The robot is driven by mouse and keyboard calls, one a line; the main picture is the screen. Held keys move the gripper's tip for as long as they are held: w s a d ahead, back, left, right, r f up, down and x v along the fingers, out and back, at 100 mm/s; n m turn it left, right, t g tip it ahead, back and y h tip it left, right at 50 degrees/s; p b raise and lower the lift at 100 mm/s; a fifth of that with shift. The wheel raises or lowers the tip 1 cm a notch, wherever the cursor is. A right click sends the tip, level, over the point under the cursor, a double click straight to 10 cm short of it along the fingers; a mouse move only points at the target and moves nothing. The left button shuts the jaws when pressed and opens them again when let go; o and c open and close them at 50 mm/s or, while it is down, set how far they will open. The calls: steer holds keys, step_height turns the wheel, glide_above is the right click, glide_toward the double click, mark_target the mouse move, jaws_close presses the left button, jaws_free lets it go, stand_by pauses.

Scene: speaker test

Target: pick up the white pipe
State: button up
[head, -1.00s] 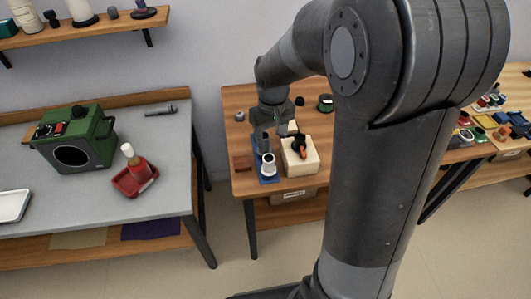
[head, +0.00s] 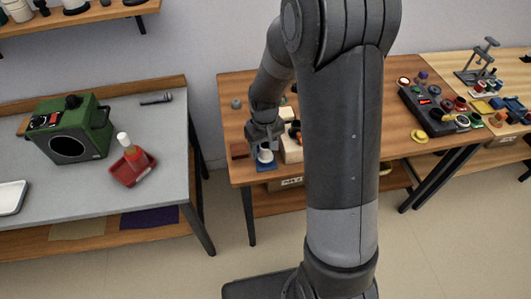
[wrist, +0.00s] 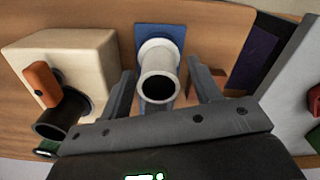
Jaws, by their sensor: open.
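The white pipe (head: 265,155) stands on a small blue mat (head: 267,167) near the front of the wooden table. In the wrist view the pipe (wrist: 158,60) shows its flanged white end and dark round opening, and the blue mat (wrist: 176,32) lies beyond it. My gripper (head: 265,134) is over the pipe. In the wrist view my gripper (wrist: 162,72) is open, with one finger on each side of the pipe. Gaps appear between pipe and fingers; contact is not visible. The arm hides part of the table in the head view.
A cream block (wrist: 75,62) with a black tube and orange handle stands close left of the pipe in the wrist view. A dark red block (head: 239,150) lies on the other side. A grey table (head: 105,195) with a green machine (head: 70,128) stands at left.

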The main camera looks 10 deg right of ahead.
steer(key=shift+f, duration=0.4)
steer(key=c, duration=1.1)
